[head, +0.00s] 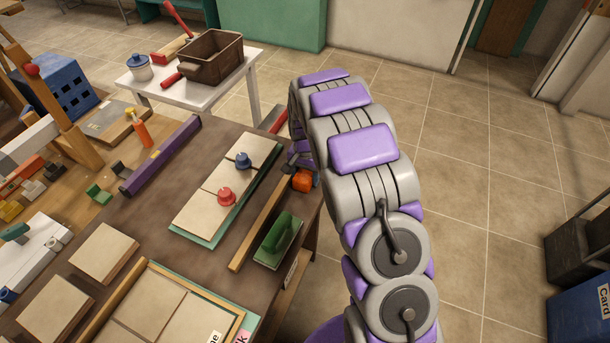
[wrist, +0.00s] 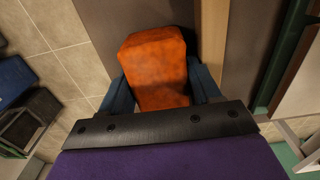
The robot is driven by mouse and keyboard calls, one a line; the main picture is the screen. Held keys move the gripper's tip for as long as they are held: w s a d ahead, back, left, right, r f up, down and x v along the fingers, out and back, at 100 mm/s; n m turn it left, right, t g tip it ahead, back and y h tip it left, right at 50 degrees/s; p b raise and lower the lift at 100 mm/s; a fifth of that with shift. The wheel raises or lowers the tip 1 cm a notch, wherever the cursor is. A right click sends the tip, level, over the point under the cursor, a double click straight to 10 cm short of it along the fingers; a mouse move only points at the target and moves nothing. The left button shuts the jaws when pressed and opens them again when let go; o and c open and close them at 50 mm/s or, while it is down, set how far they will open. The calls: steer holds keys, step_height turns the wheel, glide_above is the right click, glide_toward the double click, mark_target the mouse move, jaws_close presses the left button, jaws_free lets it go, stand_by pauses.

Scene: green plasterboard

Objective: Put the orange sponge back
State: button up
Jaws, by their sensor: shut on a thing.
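The orange sponge (wrist: 155,68) sits between the two blue-grey fingers of my gripper (wrist: 160,92) in the wrist view. My gripper is shut on it. In the head view the sponge (head: 303,181) shows as a small orange block beside my gripper (head: 300,165), near the right edge of the brown table (head: 150,225). My arm hides part of the gripper there. I cannot tell whether the sponge touches the tabletop.
A wooden strip (head: 262,222) runs along the table near the sponge, with a green-handled float (head: 279,240) beside it. A tiled board (head: 226,180) carries a red knob (head: 226,196) and a blue knob (head: 243,160). A white side table (head: 188,90) holds a brown bin (head: 212,58).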

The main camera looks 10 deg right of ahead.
steer(key=o, duration=0.6)
steer(key=shift+d, duration=0.5)
steer(key=shift+o, duration=0.7)
steer(key=shift+d, duration=0.4)
steer(key=shift+a+r, duration=0.15)
steer(key=shift+a, duration=0.4)
steer(key=shift+a+r, duration=0.2)
steer(key=shift+r, duration=0.05)
step_height(320, 180, up, 11)
steer(key=p, duration=0.3)
steer(key=s+d+r+n, duration=0.1)
steer(key=s+d+r, duration=0.1)
steer(key=s+r, duration=0.45)
steer(key=s+r+n+g, duration=0.1)
steer(key=s+r+n, duration=0.2)
steer(key=s, duration=1.4)
steer(key=s+a+r+n, duration=0.1)
steer(key=s+r+n, duration=0.2)
steer(key=s, duration=1.5)
steer(key=shift+s+g, duration=0.15)
steer(key=shift+g, duration=0.25)
